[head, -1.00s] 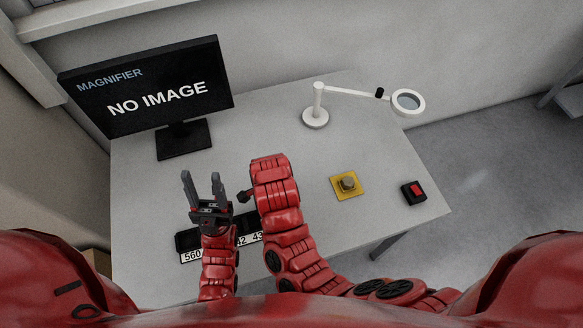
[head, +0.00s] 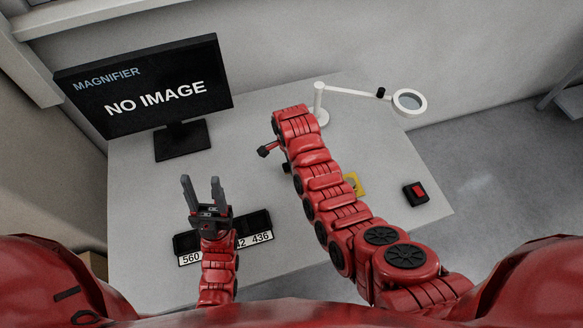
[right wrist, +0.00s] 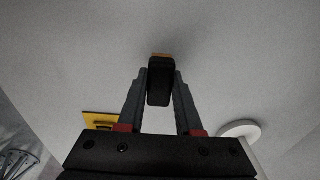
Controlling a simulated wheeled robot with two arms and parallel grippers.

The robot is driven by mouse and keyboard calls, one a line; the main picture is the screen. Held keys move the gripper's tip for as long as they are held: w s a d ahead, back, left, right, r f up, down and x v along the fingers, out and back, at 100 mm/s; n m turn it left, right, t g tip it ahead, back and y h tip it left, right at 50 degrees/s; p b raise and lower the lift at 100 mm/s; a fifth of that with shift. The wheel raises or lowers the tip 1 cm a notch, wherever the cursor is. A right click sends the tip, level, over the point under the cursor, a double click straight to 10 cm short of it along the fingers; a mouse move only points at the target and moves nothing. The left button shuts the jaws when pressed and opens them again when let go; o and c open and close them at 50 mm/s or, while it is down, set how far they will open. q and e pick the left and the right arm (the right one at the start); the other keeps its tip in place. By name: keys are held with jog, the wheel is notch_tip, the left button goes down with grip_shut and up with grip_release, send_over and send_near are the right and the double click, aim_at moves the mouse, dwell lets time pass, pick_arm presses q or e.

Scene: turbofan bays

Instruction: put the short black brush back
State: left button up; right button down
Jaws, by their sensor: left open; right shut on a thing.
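In the right wrist view my right gripper (right wrist: 160,88) is shut on a small black block-like thing (right wrist: 159,82) with an orange-brown end. It looks like the short black brush, held over the bare grey table. In the head view my right arm hides most of that gripper and what it holds. My left gripper (head: 203,190) is open and empty, fingers pointing toward the monitor. It is over a black tray (head: 254,223) with white number labels reading 560 and 436; the middle label is partly hidden by my left wrist.
A monitor (head: 150,88) reading NO IMAGE stands at the back left. A white magnifier lamp (head: 409,101) stands at the back. A yellow pad (head: 352,182) is partly behind my right arm. A black box with a red switch (head: 415,193) sits near the right edge.

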notch_tip(320, 180, down, 2)
jog(key=shift+f+p, duration=0.1)
jog(key=shift+p, duration=0.45)
jog(key=shift+s+f, duration=0.1)
jog(key=shift+f, duration=0.15)
jog(key=shift+f, duration=0.2)
jog(key=c, duration=0.6)
grip_release()
jog(key=shift+r, duration=0.1)
